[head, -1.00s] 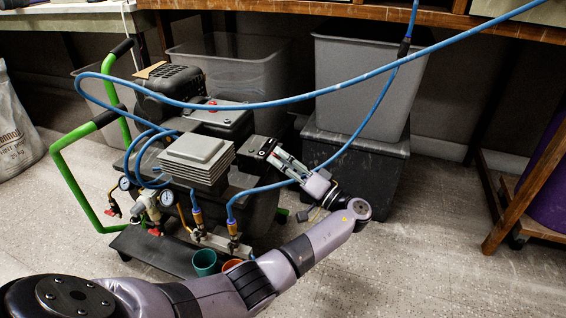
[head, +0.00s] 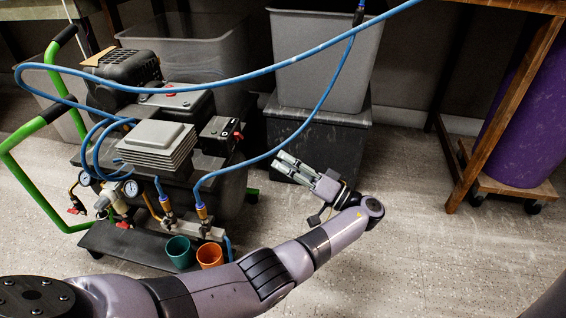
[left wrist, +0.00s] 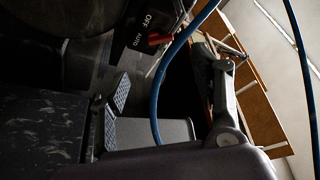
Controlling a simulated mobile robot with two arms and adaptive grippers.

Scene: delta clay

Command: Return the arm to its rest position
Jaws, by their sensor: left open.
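My left arm (head: 335,232) reaches in from the bottom left of the head view. Its left gripper (head: 281,163) is open, with no object seen between its fingers. It points back and left, in front of the dark lower bin and right of the air compressor (head: 160,140). In the head view a gap shows between the gripper and the compressor's black switch box (head: 221,133). The left wrist view shows the switch box (left wrist: 150,20) with OFF and AUTO lettering and a red lever (left wrist: 159,39). My right gripper is not in view.
A blue hose (head: 235,83) loops above the compressor, and a branch hangs down left of my gripper. A grey bin (head: 325,60) stands on a dark bin (head: 335,140). A green (head: 180,251) and an orange cup (head: 209,254) stand near my forearm.

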